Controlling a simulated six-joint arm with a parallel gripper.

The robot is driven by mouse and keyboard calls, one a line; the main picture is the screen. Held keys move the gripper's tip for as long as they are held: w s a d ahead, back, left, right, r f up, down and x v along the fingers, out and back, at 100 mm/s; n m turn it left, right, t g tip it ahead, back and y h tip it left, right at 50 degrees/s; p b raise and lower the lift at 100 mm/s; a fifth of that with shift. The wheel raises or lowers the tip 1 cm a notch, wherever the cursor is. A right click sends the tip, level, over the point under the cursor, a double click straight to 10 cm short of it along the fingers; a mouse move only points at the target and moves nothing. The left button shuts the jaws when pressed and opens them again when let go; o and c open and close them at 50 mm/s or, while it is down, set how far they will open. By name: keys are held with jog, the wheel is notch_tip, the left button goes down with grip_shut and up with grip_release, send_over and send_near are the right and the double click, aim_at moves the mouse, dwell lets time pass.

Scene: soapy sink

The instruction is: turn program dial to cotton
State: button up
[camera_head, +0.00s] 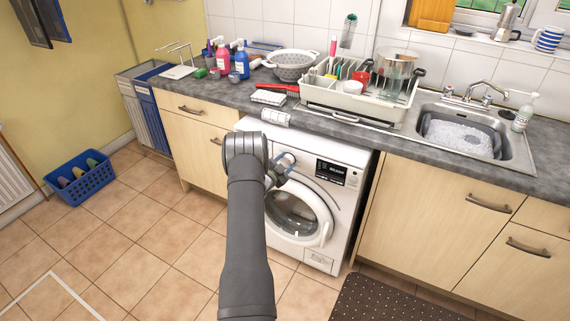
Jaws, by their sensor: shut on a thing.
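The white washing machine (343,205) stands under the counter with its round door (298,212) closed. A dark display (331,172) is at the right of its control panel. My arm reaches up in front of the machine's left side, and my gripper (284,164) is at the control panel, left of the display. The gripper is shut on the program dial there. The dial is largely covered by the gripper, and its markings and setting cannot be read.
The grey counter (340,131) runs above the machine, with a white dish rack (355,106) and a paper roll (275,117) on it. A sink (462,140) with suds is at the right. Wooden cabinets flank the machine. A dark mat (390,302) lies on the tiled floor.

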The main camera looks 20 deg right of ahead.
jog(key=shift+f, duration=0.1)
dwell(0.3)
jog(key=o, duration=1)
jog(key=shift+c, duration=0.2)
jog(key=v, duration=1.7)
jog(key=shift+s+a, duration=0.15)
jog(key=shift+s, duration=0.05)
jog(key=x, duration=1.7)
jog(key=shift+w, duration=0.2)
